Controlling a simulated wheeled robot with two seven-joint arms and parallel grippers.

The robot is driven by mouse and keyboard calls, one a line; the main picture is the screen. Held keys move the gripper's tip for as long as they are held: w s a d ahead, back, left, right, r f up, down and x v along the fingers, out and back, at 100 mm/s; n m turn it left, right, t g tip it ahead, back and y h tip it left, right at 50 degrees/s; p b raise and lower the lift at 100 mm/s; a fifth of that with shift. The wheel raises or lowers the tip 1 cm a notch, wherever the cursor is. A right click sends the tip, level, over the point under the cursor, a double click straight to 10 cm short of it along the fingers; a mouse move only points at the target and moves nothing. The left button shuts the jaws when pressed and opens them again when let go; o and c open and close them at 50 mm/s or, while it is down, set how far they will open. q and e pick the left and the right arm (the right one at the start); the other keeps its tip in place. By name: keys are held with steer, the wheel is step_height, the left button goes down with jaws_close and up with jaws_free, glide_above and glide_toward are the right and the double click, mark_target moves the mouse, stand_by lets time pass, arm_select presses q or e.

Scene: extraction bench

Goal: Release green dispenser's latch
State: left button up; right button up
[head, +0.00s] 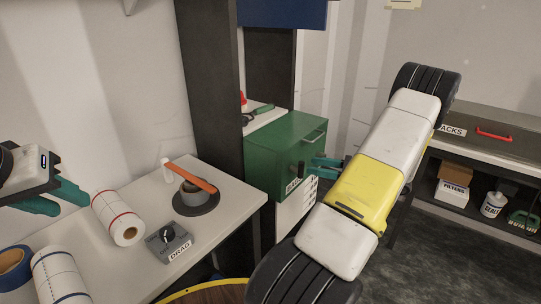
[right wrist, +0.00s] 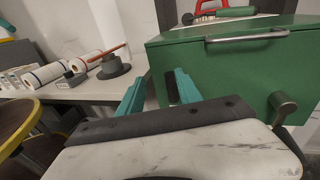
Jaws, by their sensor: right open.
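The green dispenser (head: 275,150) is a box at the bench's end; it fills the right of the right wrist view (right wrist: 220,75). A metal bar handle (right wrist: 248,37) runs along its upper front. A round grey knob with a dark lever (right wrist: 284,104), which looks like the latch, sits lower right on that face. My right gripper (head: 322,167) is open and empty in front of the dispenser; its teal fingers (right wrist: 160,92) are left of the knob and apart from it. My left gripper (head: 56,199) is open and empty above the left bench.
The left bench (head: 228,190) holds paper rolls (head: 116,218), a DRAG box (head: 168,242) and a grey spool with an orange arm (head: 196,192). A round stool (head: 215,290) stands in front. Shelves (head: 490,150) stand at right.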

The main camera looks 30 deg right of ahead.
mark_target(301, 163)
steer(key=shift+m+t+h, duration=0.4)
steer(key=shift+m+t, duration=0.3)
steer(key=w+a, duration=0.1)
steer(key=w+a+f, duration=0.1)
steer(key=w, duration=0.3)
steer(key=shift+w+a+f, duration=0.15)
steer(key=shift+w+a, duration=0.1)
steer(key=shift+a, duration=0.15)
jaws_close()
